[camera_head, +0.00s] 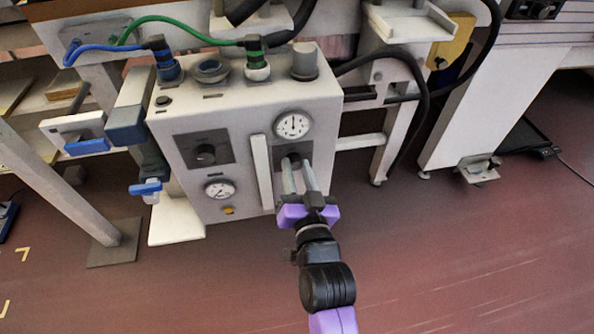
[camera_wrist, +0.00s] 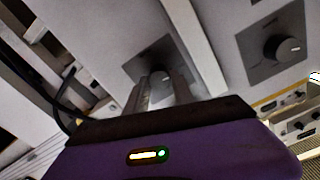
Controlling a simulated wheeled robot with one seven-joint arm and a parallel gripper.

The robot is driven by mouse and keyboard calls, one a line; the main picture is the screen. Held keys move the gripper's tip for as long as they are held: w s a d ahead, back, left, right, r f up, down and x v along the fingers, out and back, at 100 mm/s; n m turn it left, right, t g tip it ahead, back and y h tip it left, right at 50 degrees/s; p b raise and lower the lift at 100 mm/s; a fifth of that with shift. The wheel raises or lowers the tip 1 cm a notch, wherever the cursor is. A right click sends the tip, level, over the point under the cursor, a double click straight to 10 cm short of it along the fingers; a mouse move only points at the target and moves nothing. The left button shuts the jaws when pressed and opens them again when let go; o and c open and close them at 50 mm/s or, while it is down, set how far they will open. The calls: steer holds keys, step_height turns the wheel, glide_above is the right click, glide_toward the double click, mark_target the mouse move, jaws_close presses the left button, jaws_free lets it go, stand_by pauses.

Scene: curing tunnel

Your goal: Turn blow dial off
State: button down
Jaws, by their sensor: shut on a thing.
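A pale control box (camera_head: 245,105) carries two dark dials on square dark plates. My gripper (camera_head: 295,166), purple with two pale fingers, reaches its front and is shut on the right dial (camera_head: 291,159). The fingers hide most of that dial. In the wrist view this dial (camera_wrist: 161,76) sits between my fingertips (camera_wrist: 161,88), on its dark plate. The other dial (camera_head: 205,152) is free, to the left; it also shows at the right of the wrist view (camera_wrist: 286,49). No label is readable, so I cannot tell which is the blow dial by name.
A pale vertical bar (camera_head: 262,172) stands out between the dials, close left of my fingers. Gauges sit above my gripper (camera_head: 292,125) and at lower left (camera_head: 220,190). Blue and green hoses (camera_head: 187,27) run along the top. The red floor (camera_head: 450,250) is clear at right.

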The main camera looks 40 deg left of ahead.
steer(key=shift+s+f, duration=0.1)
steer(key=shift+f, duration=0.1)
stand_by(0.3)
steer(key=c, duration=1.1)
jaws_free()
steer(key=shift+r, duration=0.1)
steer(key=v, duration=0.7)
steer(key=shift+s+d+b, duration=0.2)
steer(key=shift+d+b, duration=0.1)
steer(key=shift+b, duration=0.1)
